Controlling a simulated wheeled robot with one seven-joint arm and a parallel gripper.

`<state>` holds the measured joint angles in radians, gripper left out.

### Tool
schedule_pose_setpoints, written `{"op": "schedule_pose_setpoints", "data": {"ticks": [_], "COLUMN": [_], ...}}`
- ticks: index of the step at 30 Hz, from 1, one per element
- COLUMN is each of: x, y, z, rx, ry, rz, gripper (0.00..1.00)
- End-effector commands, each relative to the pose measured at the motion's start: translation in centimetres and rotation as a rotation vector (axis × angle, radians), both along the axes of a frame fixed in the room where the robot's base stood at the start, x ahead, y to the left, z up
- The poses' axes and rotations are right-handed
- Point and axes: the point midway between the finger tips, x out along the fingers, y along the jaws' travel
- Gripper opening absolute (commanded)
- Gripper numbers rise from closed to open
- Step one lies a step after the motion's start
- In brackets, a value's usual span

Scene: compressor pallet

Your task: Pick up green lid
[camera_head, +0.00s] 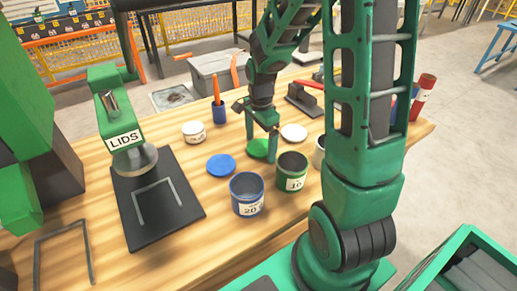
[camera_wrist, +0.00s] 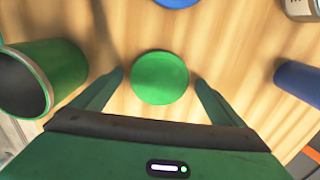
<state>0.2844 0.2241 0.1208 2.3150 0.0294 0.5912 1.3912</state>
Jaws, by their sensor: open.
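The green lid (camera_wrist: 160,78) is a flat round disc lying on the wooden table. In the wrist view it sits between and just beyond the two fingertips of my gripper (camera_wrist: 158,78). The fingers are spread apart, with a gap between each one and the lid. In the head view my gripper (camera_head: 260,158) points down over the green lid (camera_head: 257,148), and a finger hides part of it. How high the fingertips are above the table is hard to tell.
A green can (camera_head: 291,172) stands close to my gripper, with a blue can (camera_head: 247,195) beside it. A blue lid (camera_head: 221,165), a white lid (camera_head: 294,132), a white tin (camera_head: 194,132) and a blue pen cup (camera_head: 219,112) surround the spot. The LIDS press (camera_head: 122,138) stands left on a black mat (camera_head: 150,228).

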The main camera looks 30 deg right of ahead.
Motion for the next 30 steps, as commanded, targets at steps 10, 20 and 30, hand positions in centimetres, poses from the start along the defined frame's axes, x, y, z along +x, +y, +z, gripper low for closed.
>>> {"op": "schedule_pose_setpoints", "data": {"ticks": [10,20,30], "x": [0.0,0.0,0.1], "y": [0.0,0.0,0.0], "z": [0.0,0.3,4.5], "rx": [0.000,-0.001,-0.002], "ry": [0.000,-0.001,-0.005], "rz": [0.000,0.000,0.000], "gripper": [0.49,0.49,0.49]}}
